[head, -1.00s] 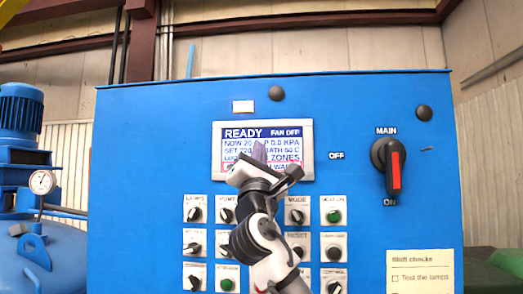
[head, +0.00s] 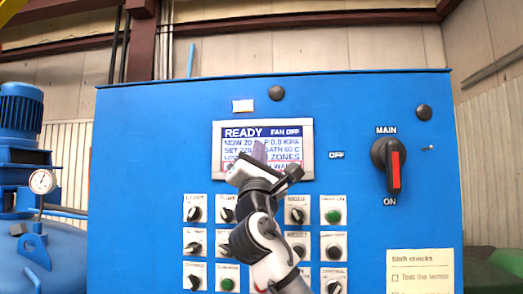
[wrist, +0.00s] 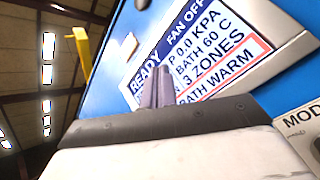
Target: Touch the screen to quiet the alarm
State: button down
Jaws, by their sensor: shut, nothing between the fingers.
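The screen (head: 290,137) is set in a pale frame high on the blue panel. It reads "READY" and "FAN OFF", with lines for kPa, bath and zones. A red-outlined line at its bottom ends in "WARM"; in the wrist view the screen (wrist: 195,45) shows it as "BATH WARM". My gripper (head: 259,150) is in front of the lower middle of the screen and hides part of the text. In the wrist view my gripper's fingers (wrist: 156,75) are together, empty, and point at the screen. I cannot tell whether the tips touch the glass.
Below the screen are rows of knobs and green buttons (head: 333,216), some behind my arm. A main switch (head: 388,168) with a red handle projects at the right. A paper checklist (head: 420,272) is at lower right. A blue tank with a gauge (head: 42,182) stands left.

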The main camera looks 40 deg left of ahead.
dwell(0.7)
jog(key=shift+w+a, duration=0.25)
jog(key=shift+w, duration=0.1)
jog(key=shift+w+a+p, duration=0.15)
jog(key=shift+w+p, duration=0.1)
jog(key=shift+p, duration=0.15)
dwell(0.3)
jog(key=shift+s, duration=0.1)
jog(key=shift+s+d, duration=0.4)
jog(key=shift+s, duration=0.1)
dwell(0.3)
jog(key=shift+s+d+b, duration=0.3)
jog(key=shift+s+d, duration=0.15)
jog(key=shift+s, duration=0.25)
jog(key=shift+s+d+b, duration=0.25)
jog(key=shift+s+d, duration=0.15)
jog(key=shift+s, duration=0.35)
jog(key=shift+s+d+b, duration=0.3)
jog(key=shift+s+d, duration=0.15)
jog(key=shift+s, duration=0.25)
